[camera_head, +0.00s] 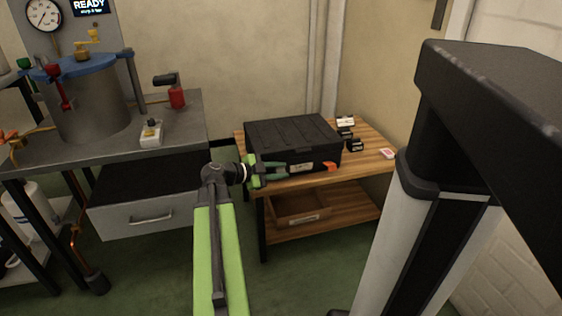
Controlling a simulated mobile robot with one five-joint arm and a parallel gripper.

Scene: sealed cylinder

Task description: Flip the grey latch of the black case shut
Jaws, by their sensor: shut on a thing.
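The black case (292,132) lies on the wooden table with its ribbed lid down. My gripper (283,171), with green and dark fingers, is at the left part of the case's front face. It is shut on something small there. My fingers cover that spot, so I cannot make out the thing between them. I cannot pick out the grey latch or tell its position. A small pale patch (302,168) and an orange piece (329,166) show on the case's front, right of my gripper.
The wooden table (372,160) holds small black boxes (355,145) and a red-and-white card (388,153) right of the case. A wooden tray (300,208) sits on its lower shelf. A grey workbench (185,122) with a metal cylinder (92,105) stands at the left.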

